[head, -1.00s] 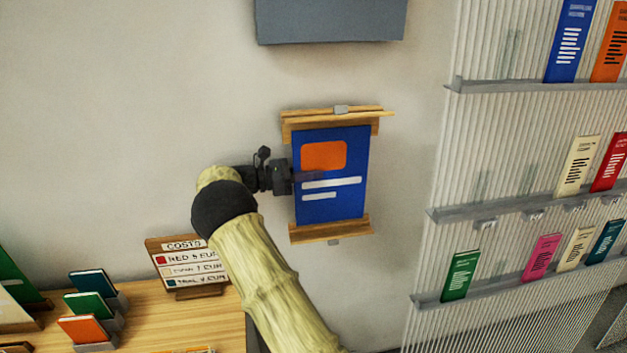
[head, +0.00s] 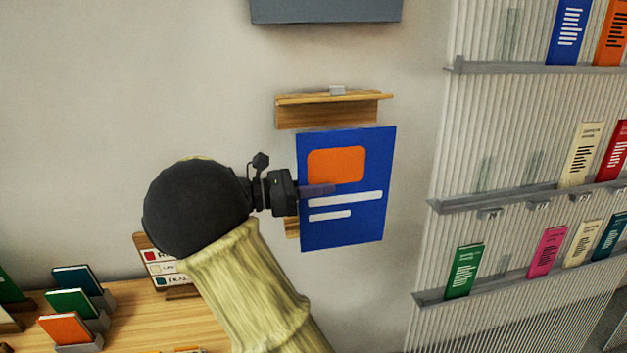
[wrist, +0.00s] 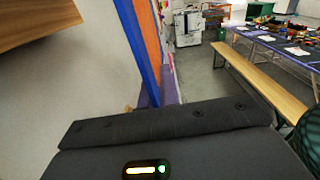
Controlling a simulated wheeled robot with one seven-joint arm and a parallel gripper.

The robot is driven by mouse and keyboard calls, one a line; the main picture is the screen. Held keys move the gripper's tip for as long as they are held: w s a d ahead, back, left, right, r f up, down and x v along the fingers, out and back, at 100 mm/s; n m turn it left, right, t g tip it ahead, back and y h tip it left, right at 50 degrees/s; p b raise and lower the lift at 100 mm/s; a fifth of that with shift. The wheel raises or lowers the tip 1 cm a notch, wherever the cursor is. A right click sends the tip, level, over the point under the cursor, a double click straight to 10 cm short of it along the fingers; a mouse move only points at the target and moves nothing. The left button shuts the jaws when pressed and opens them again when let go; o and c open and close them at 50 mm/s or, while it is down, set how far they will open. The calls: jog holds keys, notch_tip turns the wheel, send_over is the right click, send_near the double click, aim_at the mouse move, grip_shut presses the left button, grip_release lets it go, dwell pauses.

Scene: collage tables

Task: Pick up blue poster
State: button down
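The blue poster (head: 342,220), with an orange block and white bars, hangs upright in front of the wall in the head view, apart from the upper wooden rail (head: 330,113). My gripper (head: 318,189) is shut on its left edge. The poster covers most of the lower wooden rail (head: 292,228). In the wrist view the poster (wrist: 139,45) is seen nearly edge-on, close beyond the dark gripper body; the fingertips are hidden there.
A ribbed panel with shelves (head: 500,199) of coloured booklets stands at the right. A grey box (head: 325,8) is above. A wooden table (head: 130,325) with small books is at lower left. The wrist view shows a bench (wrist: 262,80) and tables beyond.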

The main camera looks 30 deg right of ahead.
jog(key=shift+s+a, duration=0.25)
jog(key=shift+s, duration=0.65)
jog(key=shift+s+a, duration=0.25)
jog(key=shift+s, duration=0.6)
